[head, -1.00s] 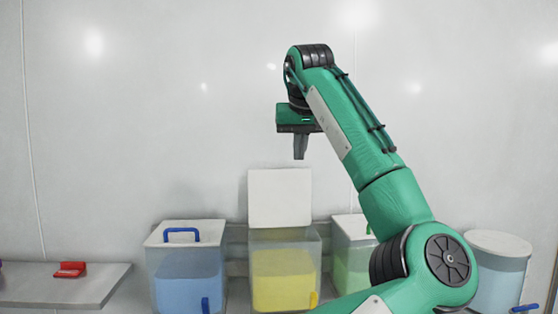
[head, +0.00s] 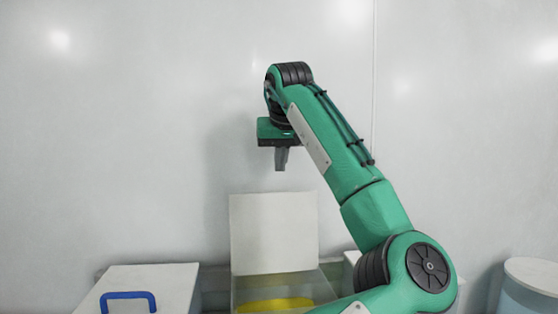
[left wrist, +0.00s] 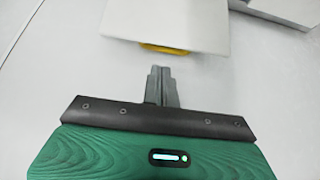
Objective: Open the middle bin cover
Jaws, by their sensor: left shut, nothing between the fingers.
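The middle bin (head: 329,283) is clear-walled with yellow contents (head: 275,304) low in the picture in the head view. Its white cover (head: 273,233) stands upright at the bin's back, so the bin is open. In the left wrist view, a white panel that looks like this cover (left wrist: 165,22) is at the top, with a yellow strip (left wrist: 165,49) at its edge. My left gripper (head: 281,162) is above the cover's top edge, apart from it and pointing down. Its fingers (left wrist: 160,75) are together and empty. My right gripper is not in view.
A bin with a white cover (head: 150,280) and blue handle (head: 128,296) is shut at the left. My arm mostly hides another bin to the right. A round white lid (head: 533,275) is at the far right. The wall above is bare.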

